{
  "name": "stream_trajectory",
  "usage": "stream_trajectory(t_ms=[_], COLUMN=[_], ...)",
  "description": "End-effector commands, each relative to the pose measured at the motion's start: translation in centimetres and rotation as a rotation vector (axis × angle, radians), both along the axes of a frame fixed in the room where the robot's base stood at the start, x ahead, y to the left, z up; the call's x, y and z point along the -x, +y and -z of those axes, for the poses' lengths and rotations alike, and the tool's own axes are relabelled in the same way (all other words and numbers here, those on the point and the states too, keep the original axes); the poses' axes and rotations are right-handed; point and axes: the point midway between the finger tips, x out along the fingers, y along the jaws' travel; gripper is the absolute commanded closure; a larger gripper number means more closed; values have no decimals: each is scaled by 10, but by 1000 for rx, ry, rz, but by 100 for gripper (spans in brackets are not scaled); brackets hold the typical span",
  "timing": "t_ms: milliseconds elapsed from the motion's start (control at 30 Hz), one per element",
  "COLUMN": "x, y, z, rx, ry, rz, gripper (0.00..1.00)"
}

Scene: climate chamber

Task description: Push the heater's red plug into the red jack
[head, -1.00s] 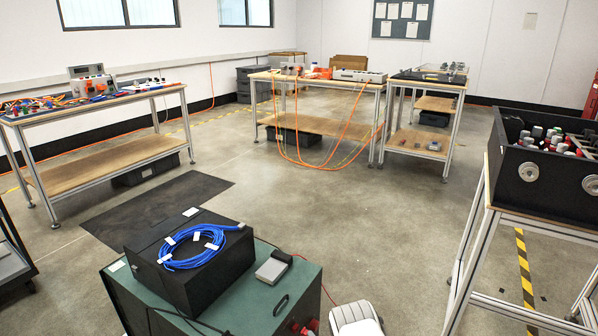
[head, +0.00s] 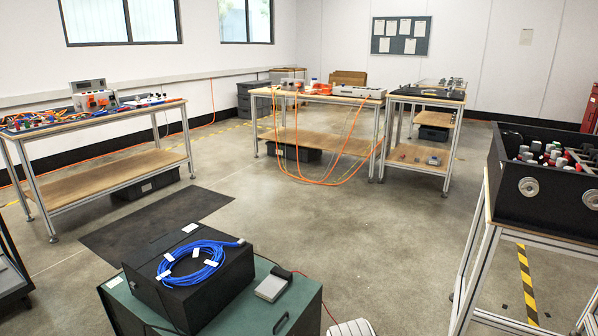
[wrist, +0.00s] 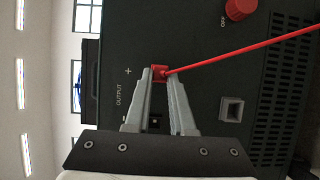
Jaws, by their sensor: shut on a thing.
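In the wrist view my gripper (wrist: 160,69) is shut on the red plug (wrist: 159,73), which sits between its fingertips. A red cable (wrist: 245,50) runs from the plug to the upper right. The plug is at the dark panel (wrist: 195,35) beside the "+" mark of the OUTPUT pair. The red jack cannot be told apart from the plug and fingertips, so I cannot tell how deep the plug sits. A dark socket (wrist: 156,118) lies by the "-" mark, between the fingers. The head view does not show the plug.
The panel also has a red knob (wrist: 240,9) by "OFF", a grey square socket (wrist: 231,109) and a vent grille (wrist: 287,75). In the head view a black box (head: 190,285) with a coiled blue cable (head: 195,262) stands on a green cabinet (head: 120,305). Open floor lies behind it.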

Motion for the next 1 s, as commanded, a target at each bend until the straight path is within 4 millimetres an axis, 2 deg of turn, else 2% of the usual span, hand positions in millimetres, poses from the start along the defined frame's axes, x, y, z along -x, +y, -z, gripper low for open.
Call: stream_trajectory(t_ms=[1000], x=[-4], y=[7], z=[0], rx=[1], ry=[1], rz=[1], gripper=[100])
